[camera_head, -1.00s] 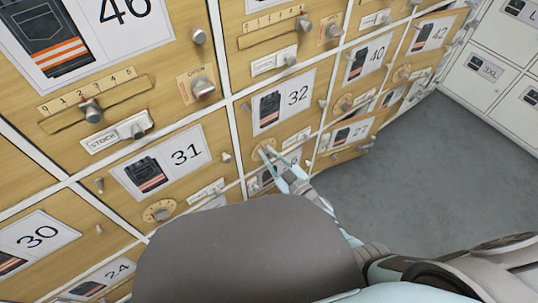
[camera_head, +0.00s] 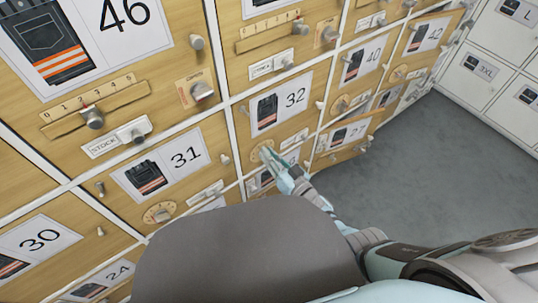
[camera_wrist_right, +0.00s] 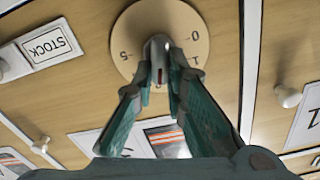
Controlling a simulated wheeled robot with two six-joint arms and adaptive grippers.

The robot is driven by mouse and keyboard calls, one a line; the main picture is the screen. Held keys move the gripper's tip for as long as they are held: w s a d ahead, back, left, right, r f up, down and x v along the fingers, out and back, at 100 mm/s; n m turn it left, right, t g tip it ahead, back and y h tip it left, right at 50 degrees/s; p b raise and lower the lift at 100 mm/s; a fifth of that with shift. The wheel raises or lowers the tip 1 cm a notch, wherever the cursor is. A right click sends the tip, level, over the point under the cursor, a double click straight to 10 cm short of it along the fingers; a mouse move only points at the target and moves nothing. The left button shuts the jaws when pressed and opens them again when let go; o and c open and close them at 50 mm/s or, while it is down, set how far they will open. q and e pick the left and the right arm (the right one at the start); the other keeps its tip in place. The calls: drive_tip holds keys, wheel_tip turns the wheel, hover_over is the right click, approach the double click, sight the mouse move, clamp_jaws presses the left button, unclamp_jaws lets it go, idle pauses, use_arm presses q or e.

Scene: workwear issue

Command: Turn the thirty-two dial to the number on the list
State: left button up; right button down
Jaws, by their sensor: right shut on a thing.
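The thirty-two dial (camera_head: 264,151) is a round wooden disc with a knob on the drawer front labelled 32 (camera_head: 290,107). In the right wrist view the dial (camera_wrist_right: 128,20) shows upside down, with 0 and 1 at the right and 5 at the left; the other numbers are hidden. My right gripper (camera_head: 270,156) is shut on the grey knob (camera_wrist_right: 158,45) at the dial's centre. A small red mark on the knob faces the gripper. No list can be made out. My left gripper is not in view.
Drawer 31 (camera_head: 182,158) with its own dial (camera_head: 158,213) is to the left, and drawer 40 (camera_head: 363,62) is to the right. A stock label (camera_wrist_right: 48,46) lies beside the dial in the wrist view. Grey floor (camera_head: 440,165) is open at the right.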

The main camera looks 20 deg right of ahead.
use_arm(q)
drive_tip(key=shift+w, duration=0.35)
use_arm(e)
drive_tip(key=shift+m, duration=0.3)
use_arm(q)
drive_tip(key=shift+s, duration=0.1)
use_arm(e)
drive_tip(key=c, duration=1.7)
unclamp_jaws()
drive_tip(key=shift+o, duration=0.5)
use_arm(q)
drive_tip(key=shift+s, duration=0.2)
use_arm(e)
drive_tip(key=v, duration=1.2)
drive_tip(key=shift+f, duration=0.1)
